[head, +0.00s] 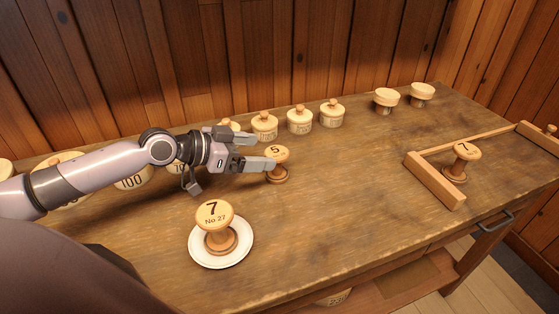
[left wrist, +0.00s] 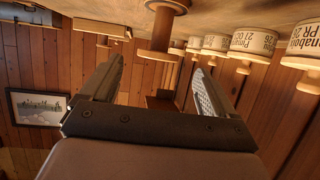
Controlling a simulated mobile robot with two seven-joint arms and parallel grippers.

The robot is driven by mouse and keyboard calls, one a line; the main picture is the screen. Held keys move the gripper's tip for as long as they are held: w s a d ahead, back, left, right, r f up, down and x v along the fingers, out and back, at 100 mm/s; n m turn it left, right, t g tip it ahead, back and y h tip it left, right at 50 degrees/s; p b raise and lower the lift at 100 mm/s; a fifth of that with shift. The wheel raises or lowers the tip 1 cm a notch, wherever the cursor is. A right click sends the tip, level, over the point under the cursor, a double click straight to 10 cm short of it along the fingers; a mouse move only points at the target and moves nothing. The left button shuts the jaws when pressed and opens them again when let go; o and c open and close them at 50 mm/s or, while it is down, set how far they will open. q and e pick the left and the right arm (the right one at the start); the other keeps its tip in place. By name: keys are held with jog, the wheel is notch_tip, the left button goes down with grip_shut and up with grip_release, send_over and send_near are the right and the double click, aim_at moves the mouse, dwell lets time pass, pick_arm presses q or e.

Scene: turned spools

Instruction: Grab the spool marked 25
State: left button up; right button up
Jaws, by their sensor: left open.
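A light wooden spool with a 5 on its top (head: 277,152) stands on the table near the middle; one finger crosses in front of its left side. I read no spool as 25. My left gripper (head: 257,150) is open and empty, just left of this spool. In the left wrist view, which is upside down, a spool (left wrist: 160,32) shows ahead between the open fingers (left wrist: 158,80). A spool marked 7, No.27 (head: 215,215) stands on a white saucer (head: 204,258). Another spool marked 7 (head: 466,152) stands at the right. My right gripper is not in view.
Several lidded pots (head: 299,122) line the table's back, some behind my left arm. Two plain-topped spools (head: 387,97) stand at the back right. A low wooden rail (head: 434,181) borders the right spool. The front middle of the table (head: 340,205) is clear.

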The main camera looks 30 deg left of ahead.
aim_at(272, 154)
pick_arm(q)
jog(key=shift+p+x, duration=0.7)
jog(key=shift+x, duration=2.25)
jog(key=shift+s+d+f, duration=0.1)
jog(key=shift+s+d, duration=0.05)
jog(key=shift+c, duration=0.4)
jog(key=c, duration=1.1)
